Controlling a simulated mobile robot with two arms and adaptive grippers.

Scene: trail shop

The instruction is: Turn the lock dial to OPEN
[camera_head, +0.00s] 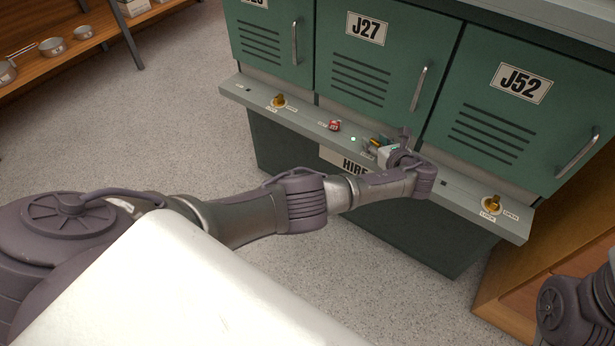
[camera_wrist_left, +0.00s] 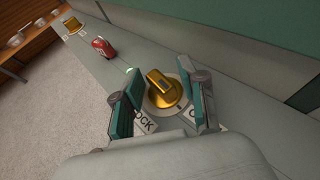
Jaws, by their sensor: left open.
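The brass lock dial (camera_wrist_left: 172,97) sits on the grey ledge below locker J27, with its raised grip bar slanting in the left wrist view. My left gripper (camera_wrist_left: 160,102) is open, with one finger on each side of the dial. I cannot tell whether the pads touch it. Part of a LOCK label (camera_wrist_left: 146,125) and the start of another label (camera_wrist_left: 192,115) show beneath the fingers. In the head view my left gripper (camera_head: 388,145) mostly covers this dial. My right gripper is out of view; only part of the right arm shows at lower right.
A red object (camera_head: 334,126) and a small green light (camera_head: 353,139) are on the ledge left of the gripper. Other brass dials stand at the ledge's left (camera_head: 278,101) and right (camera_head: 492,204). Green locker doors with handles rise behind. A shelf with pans (camera_head: 53,46) stands far left.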

